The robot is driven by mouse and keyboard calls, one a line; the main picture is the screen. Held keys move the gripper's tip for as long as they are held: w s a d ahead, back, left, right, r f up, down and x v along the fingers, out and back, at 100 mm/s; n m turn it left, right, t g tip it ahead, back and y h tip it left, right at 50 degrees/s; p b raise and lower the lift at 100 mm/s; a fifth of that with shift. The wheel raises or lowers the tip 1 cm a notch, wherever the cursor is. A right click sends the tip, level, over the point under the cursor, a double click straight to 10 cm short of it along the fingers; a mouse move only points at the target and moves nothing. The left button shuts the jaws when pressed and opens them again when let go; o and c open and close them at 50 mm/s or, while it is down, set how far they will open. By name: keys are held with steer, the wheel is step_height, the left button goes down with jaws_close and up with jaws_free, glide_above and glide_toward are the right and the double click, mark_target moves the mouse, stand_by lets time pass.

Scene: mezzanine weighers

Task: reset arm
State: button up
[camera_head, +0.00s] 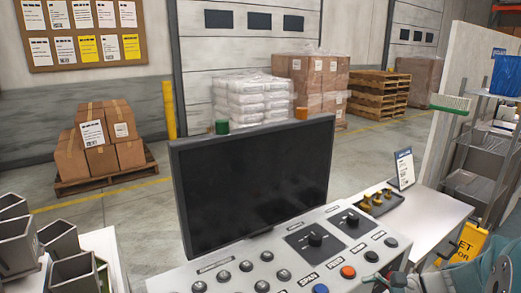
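Grey and teal parts at the lower right corner look like my own arm, cut off by the bottom and right picture edges. They overlap the right end of the control panel's area from this view. I cannot make out gripper fingers, and no held object shows. The control panel (240,253) has several grey knobs, two black dial plates, an orange button (348,272) and a blue button (320,288).
A black monitor (255,180) stands behind the panel. A white table (430,218) at right holds a dark tray (383,208) of brass weights and a sign (404,169). Metal scoops (62,240) stand at left. Shelving (478,160) and a yellow floor sign (468,243) are at right.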

steer(key=s+a+r+n+h, duration=0.4)
steer(key=s+a+n+h, duration=0.1)
steer(key=s+n, duration=0.2)
steer(key=s+a+r+n+t+h, duration=0.1)
steer(key=s+a+r+n+h, duration=0.4)
steer(key=s+n, duration=0.3)
steer(key=shift+r+n, duration=0.25)
steer(key=shift+n, duration=0.55)
steer(key=shift+c, duration=0.3)
